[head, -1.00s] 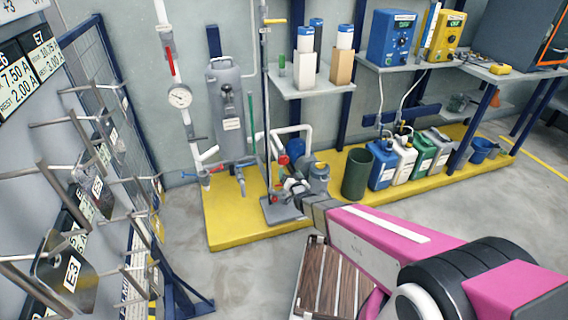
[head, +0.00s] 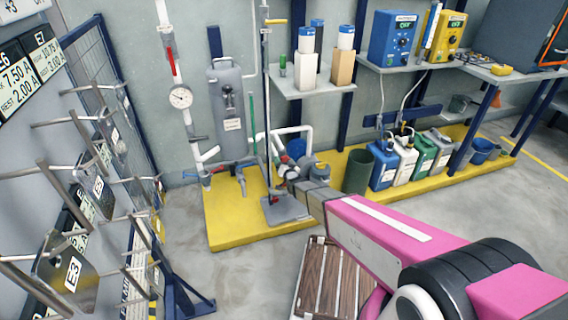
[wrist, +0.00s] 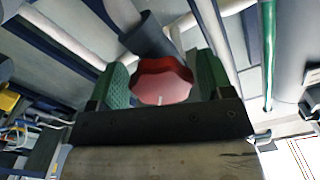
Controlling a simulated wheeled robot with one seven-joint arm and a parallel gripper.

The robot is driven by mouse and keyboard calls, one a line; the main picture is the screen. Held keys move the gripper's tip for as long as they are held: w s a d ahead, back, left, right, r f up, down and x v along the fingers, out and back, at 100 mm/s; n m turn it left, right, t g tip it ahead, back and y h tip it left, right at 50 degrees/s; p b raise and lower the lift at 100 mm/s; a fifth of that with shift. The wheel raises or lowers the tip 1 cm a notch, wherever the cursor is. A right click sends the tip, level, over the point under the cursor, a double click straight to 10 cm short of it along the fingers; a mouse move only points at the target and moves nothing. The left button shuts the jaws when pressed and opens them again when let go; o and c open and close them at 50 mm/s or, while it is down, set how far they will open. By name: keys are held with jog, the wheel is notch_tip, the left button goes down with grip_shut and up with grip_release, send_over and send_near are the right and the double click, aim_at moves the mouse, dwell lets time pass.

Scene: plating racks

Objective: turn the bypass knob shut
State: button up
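A red lobed knob (wrist: 162,82) with a short white mark on its face shows in the wrist view, on the end of a dark grey stem. My gripper (wrist: 163,80) has its two green-padded fingers on either side of the knob. The fingers stand apart, with little room between pads and knob; I cannot tell whether they touch it. In the head view my gripper (head: 286,170) is at the pipework above the yellow platform, and a bit of red (head: 283,159) shows beside it. Which fitting that red belongs to is hard to tell.
A grey tank (head: 231,108), a pressure gauge (head: 181,97) and a thin upright pole (head: 267,100) stand close by. A dark green bin (head: 357,172) and several jugs are to the right. Racks with hanging plates (head: 65,272) are at left. A slatted wooden platform (head: 330,280) lies below.

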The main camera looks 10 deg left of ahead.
jog(key=c, duration=0.6)
jog(key=shift+o, duration=0.2)
jog(key=shift+n, duration=0.3)
jog(key=n, duration=0.3)
jog(key=shift+d, duration=0.1)
jog(key=shift+w+d+n, duration=0.1)
jog(key=shift+n, duration=1.9)
jog(key=o, duration=0.9)
